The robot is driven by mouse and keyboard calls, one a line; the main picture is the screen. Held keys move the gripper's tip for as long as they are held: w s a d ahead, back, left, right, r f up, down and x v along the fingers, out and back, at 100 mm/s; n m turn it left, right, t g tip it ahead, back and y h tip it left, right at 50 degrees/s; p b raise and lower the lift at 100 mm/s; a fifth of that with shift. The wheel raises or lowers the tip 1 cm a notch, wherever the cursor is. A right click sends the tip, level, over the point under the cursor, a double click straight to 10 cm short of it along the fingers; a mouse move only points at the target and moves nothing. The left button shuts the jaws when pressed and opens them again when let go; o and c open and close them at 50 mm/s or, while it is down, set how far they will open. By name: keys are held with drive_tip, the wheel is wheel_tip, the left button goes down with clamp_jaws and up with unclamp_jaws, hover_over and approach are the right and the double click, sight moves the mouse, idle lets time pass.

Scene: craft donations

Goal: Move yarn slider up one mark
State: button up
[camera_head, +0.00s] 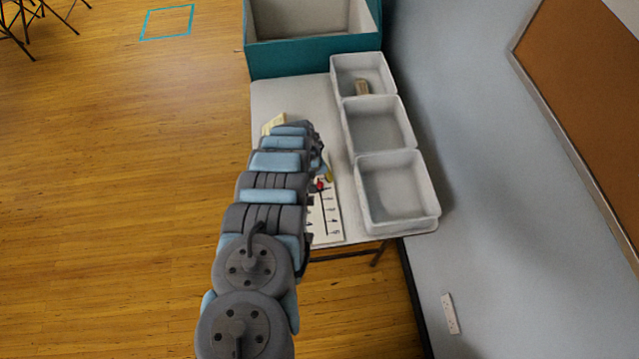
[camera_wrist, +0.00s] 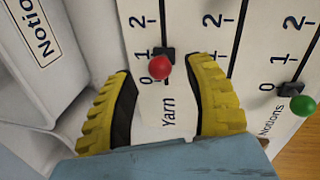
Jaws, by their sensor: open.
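The yarn slider has a red knob (camera_wrist: 160,67) on a black block in the slot above the label "Yarn" on a white board (camera_wrist: 180,20). Its block sits about level with the 1 mark; the 2 mark is farther up the slot. The knob also shows in the head view (camera_head: 320,185). My gripper (camera_wrist: 163,88) is open, with a yellow ridged fingertip on each side of the knob. The knob lies between the tips, with gaps visible on both sides. In the head view my arm covers part of the board (camera_head: 326,222).
A green-knobbed slider (camera_wrist: 303,105), labelled "Notions", sits near 0 at right. The right finger partly hides a middle slot. A white container (camera_wrist: 42,75) lettered "Notio" is close at left. Three white bins (camera_head: 423,185) line the table's right, with a teal box (camera_head: 320,57) behind.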

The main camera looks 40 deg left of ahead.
drive_tip(key=shift+w+d+f, duration=0.1)
drive_tip(key=shift+w+f, duration=0.05)
drive_tip(key=shift+f, duration=0.9)
clamp_jaws()
